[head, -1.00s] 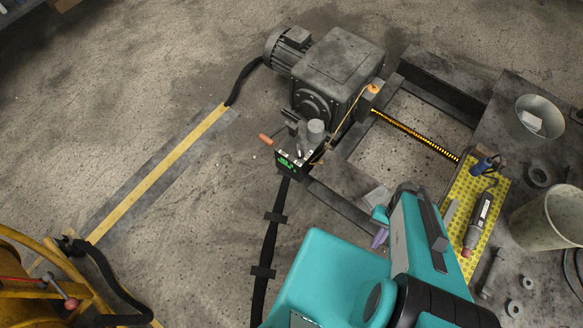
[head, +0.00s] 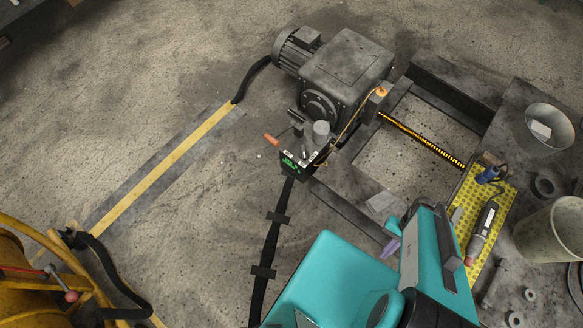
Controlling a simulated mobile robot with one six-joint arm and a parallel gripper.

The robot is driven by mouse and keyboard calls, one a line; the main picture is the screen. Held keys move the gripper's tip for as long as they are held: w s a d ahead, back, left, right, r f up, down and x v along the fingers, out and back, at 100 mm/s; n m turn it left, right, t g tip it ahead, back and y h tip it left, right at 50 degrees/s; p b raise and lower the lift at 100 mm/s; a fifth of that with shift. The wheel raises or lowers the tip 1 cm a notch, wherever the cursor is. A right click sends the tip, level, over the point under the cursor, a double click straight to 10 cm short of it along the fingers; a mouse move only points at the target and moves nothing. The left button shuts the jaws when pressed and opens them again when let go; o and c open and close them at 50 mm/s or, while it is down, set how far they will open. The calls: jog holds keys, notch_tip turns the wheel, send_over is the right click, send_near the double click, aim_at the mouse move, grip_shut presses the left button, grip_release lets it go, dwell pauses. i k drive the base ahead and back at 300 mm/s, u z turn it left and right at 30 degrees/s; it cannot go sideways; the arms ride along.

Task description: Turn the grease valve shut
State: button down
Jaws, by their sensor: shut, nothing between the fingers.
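A small block (head: 291,163) with green markings stands at the front of a grey motor and gearbox unit. An orange-tipped handle (head: 271,140) sticks out to its left. It looks like the valve lever, but I cannot be sure, and its exact setting is too small to tell. A grey cylinder (head: 321,131) stands on the block, and a thin yellow line runs from there toward the gearbox side. My teal arm fills the lower middle and right, well apart from the block.
The gearbox (head: 345,72) stands on the floor. A yellow machine (head: 25,275) with a red-knobbed lever (head: 70,296) is at lower left. A black floor cable (head: 270,240) leads to the block.

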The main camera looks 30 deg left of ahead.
aim_at(304, 154)
jog(key=k, duration=2.3)
jog(key=u, duration=0.85)
jog(key=i, duration=1)
jog(key=z, duration=0.1)
